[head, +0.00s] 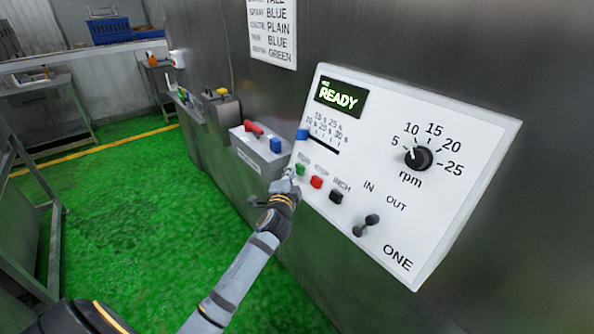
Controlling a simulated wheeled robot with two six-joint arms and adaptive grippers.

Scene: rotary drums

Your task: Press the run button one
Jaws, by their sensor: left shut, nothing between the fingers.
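A white control panel (455,130) marked ONE is on the steel wall to the right. Its display (339,97) reads READY in green. A row of buttons runs along its lower left: a green button (300,169), a red button (317,182) and a black button (336,197). The label above the green one is partly unreadable; the others look like STOP and INCH. My left gripper (289,177) is shut and empty, its tip right beside the green button. I cannot tell whether it touches. My right gripper is not in view.
The panel also has an rpm knob (418,158), an IN/OUT lever (366,225) and a blue slider (302,134). A grey box (258,152) with red and blue parts juts from the wall left of the panel. Green floor (150,240) is open at left.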

